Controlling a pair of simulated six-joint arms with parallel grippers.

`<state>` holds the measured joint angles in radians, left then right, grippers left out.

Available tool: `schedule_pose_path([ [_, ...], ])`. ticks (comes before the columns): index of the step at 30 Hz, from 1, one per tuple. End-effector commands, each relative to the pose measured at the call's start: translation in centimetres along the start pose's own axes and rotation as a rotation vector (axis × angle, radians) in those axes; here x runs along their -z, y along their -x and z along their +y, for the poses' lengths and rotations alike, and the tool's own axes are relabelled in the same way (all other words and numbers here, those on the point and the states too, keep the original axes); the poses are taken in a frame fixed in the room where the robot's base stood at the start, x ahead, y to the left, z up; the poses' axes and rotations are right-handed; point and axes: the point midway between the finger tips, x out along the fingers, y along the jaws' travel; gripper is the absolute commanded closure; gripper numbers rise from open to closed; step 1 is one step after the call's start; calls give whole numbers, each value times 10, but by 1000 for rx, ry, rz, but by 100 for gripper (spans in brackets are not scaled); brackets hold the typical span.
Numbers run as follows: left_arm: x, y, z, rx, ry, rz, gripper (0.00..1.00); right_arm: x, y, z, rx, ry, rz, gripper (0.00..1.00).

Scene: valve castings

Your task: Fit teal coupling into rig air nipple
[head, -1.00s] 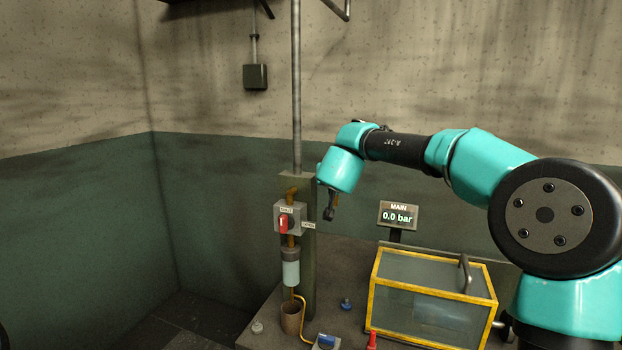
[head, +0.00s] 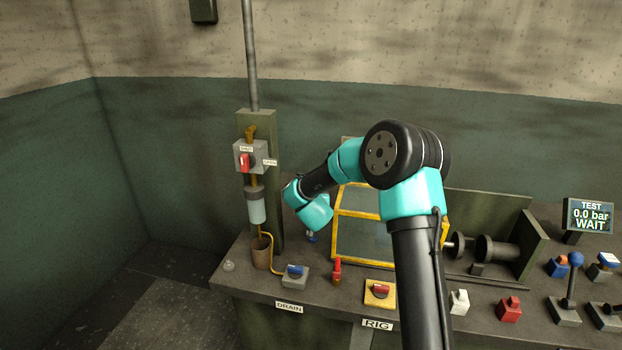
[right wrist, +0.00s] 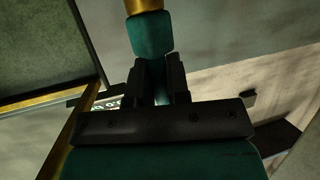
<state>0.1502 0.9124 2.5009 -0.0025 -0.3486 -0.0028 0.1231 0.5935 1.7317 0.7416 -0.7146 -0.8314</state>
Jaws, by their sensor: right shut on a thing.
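In the right wrist view my right gripper (right wrist: 161,82) is shut on the teal coupling (right wrist: 151,36), a short teal piece with a brass-coloured end (right wrist: 143,5) pointing away from the jaws. In the head view my right arm reaches across the bench; its gripper and the coupling are hidden or too small to make out by the teal wrist. I cannot pick out the rig air nipple for certain. My left gripper is not in view.
A yellow-framed clear box (head: 365,240) stands behind my right arm. A post with a red-switch box (head: 250,157) and a cup (head: 261,252) is at the left. A blue-handled DRAIN valve (head: 295,275) is at the front.

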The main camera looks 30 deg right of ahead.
Motion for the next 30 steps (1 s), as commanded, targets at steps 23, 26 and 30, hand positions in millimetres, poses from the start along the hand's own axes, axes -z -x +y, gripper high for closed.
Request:
schedule_pose_path([
  [23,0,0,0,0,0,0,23,-21,-5,0,19,8,1,100],
  [26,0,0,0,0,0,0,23,-29,-8,-1,20,8,1,100],
  [30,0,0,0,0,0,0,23,-39,-12,-1,19,8,2,100],
])
